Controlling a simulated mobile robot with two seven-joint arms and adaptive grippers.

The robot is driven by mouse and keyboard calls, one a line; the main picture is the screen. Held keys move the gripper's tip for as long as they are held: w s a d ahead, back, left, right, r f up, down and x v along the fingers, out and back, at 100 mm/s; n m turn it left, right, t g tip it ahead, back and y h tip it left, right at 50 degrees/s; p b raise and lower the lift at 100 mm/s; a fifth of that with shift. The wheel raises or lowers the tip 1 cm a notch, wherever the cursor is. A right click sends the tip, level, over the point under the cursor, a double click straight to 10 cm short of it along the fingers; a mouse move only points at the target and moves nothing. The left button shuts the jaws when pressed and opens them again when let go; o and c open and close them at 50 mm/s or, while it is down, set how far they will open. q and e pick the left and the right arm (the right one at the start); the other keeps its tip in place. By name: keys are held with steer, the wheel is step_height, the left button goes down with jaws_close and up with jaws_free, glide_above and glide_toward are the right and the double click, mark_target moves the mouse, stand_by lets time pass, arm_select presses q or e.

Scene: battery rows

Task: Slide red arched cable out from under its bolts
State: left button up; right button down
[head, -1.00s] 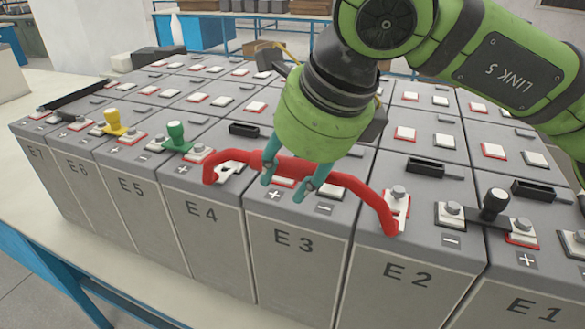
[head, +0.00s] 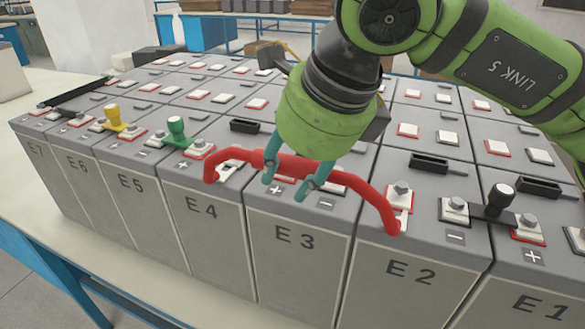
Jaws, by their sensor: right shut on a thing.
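The red arched cable (head: 360,187) spans from battery E4 (head: 200,240) across E3 (head: 295,270) to E2 (head: 400,290). Its left end hangs by the E4 terminal and its right end by the E2 terminal with a bolt (head: 402,188). Its ends show at the front edge of the battery tops; I cannot tell whether they still touch the bolts. My right gripper (head: 285,187), with teal fingers, is shut on the cable's middle above E3. My left gripper is not in view.
A black-knobbed link (head: 500,198) joins E2 and E1. A green-knobbed link (head: 177,130) and a yellow-knobbed one (head: 113,115) sit to the left. Black handles (head: 436,163) lie behind the front terminals. The space in front of the row is free.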

steer(key=c, duration=0.7)
jaws_free()
